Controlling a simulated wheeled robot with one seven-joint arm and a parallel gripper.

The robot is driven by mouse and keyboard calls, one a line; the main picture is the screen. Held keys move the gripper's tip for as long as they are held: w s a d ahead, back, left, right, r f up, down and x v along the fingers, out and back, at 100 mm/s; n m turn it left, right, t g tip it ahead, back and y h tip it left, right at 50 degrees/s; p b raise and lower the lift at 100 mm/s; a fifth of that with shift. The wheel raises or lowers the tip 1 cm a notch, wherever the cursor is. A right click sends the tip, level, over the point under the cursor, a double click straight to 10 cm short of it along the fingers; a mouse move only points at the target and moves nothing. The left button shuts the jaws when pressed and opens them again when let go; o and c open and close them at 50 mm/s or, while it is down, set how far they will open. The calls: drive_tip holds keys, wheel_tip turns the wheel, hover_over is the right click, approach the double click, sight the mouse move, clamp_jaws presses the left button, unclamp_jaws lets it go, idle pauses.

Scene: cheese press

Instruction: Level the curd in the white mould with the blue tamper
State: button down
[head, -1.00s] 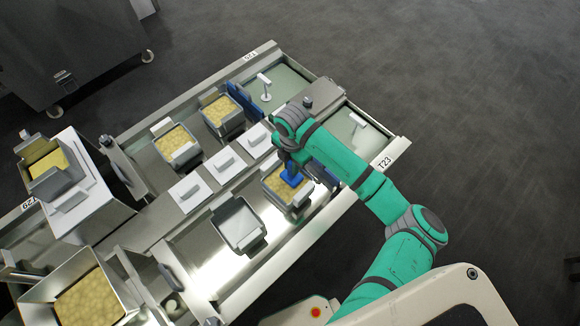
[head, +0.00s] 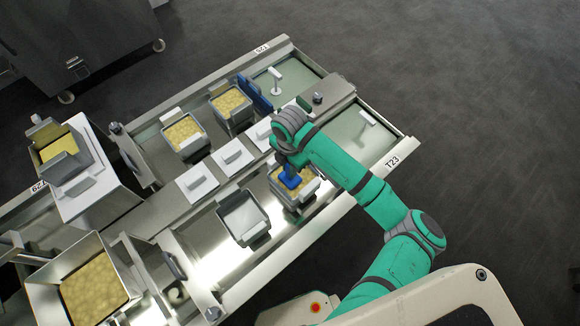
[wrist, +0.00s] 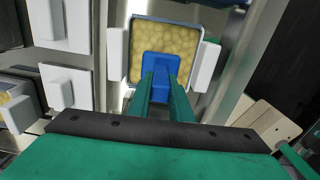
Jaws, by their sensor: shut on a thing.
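The white mould (wrist: 202,66) is a square box filled with yellow lumpy curd (wrist: 165,38), seen at the top middle of the wrist view. In the head view the mould (head: 309,196) stands under my arm's end, partly hidden by it. My gripper (wrist: 162,92) is shut on the blue tamper (wrist: 160,66). The tamper (head: 290,180) is over the near part of the curd, within the mould's walls as seen from above. I cannot tell whether its face touches the curd. The curd around it looks lumpy.
An empty mould (head: 242,218) stands to the left on the same bench. Two curd-filled moulds (head: 184,136) (head: 231,104) stand across a row of white lids (head: 232,157). A large curd bin (head: 95,290) is at lower left.

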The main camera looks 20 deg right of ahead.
drive_tip(key=shift+w+d+f, duration=0.1)
drive_tip(key=shift+w+d, duration=0.2)
drive_tip(key=shift+d, duration=0.3)
drive_tip(key=shift+w+d+f, duration=0.1)
drive_tip(key=shift+w+d, duration=0.15)
drive_tip(key=shift+d, duration=0.4)
drive_tip(key=shift+w+d, duration=0.3)
drive_tip(key=shift+d, duration=0.3)
drive_tip(key=shift+s, duration=0.1)
wheel_tip(320, 180, up, 10)
drive_tip(key=shift+r, duration=0.1)
drive_tip(key=shift+a, duration=0.1)
idle(0.3)
